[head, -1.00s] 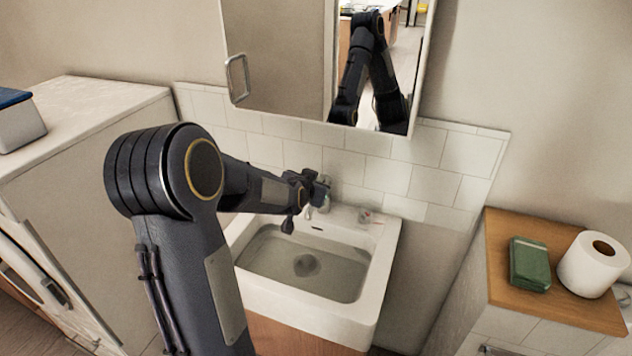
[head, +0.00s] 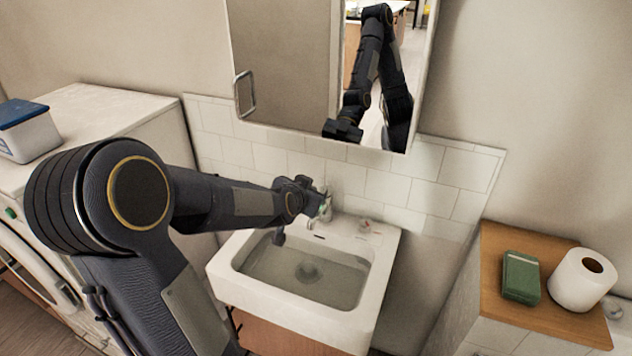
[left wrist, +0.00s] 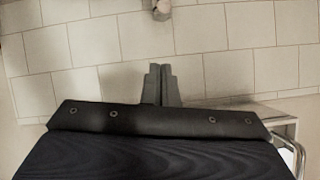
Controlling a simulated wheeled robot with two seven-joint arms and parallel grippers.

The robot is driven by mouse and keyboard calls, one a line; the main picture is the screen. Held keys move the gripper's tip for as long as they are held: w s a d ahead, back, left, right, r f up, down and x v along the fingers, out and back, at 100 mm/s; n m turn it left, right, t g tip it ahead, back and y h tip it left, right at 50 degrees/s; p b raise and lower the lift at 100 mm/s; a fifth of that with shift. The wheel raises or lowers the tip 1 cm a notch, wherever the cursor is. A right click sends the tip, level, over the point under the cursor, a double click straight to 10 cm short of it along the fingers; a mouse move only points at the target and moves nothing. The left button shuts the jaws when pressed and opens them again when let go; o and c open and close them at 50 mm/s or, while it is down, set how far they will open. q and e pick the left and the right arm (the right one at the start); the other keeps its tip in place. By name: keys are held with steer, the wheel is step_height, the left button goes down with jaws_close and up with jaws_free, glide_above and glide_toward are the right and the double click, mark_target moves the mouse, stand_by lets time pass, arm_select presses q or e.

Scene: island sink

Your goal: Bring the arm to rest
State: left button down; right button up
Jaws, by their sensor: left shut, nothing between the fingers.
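My left arm (head: 215,203) comes in from the left in the head view, bent at the elbow and reaching over the white sink (head: 345,325). My left gripper (head: 318,208) is over the back of the sink, close to the metal faucet (head: 325,212) and partly in front of it; I cannot tell whether they touch. In the left wrist view the two fingers (left wrist: 161,85) are together and empty, in front of the tiled wall. My right gripper does not show.
A mirror cabinet (head: 285,60) hangs above the tiles (head: 385,185). At right, a wooden top (head: 500,300) holds a green box (head: 521,277) and a paper roll (head: 580,282). At left, a blue-lidded container (head: 28,135) stands on a white machine (head: 100,115).

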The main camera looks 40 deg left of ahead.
arm_select(q)
steer(key=s+d+r+g+h, duration=0.1)
steer(key=s+d+h, duration=0.2)
steer(key=s+d, duration=0.35)
steer(key=s+d+r+g+h, duration=0.1)
steer(key=s+d+h, duration=0.25)
steer(key=d, duration=0.55)
steer(key=s+d+f+g+h, duration=0.1)
steer(key=s+d+g, duration=0.1)
steer(key=s+d, duration=0.2)
steer(key=s+d+f+g, duration=0.1)
steer(key=s+d, duration=0.3)
steer(key=s, duration=0.5)
steer(key=shift+s+g+h, duration=0.25)
steer(key=shift+g+h, duration=0.1)
steer(key=shift+g, duration=0.15)
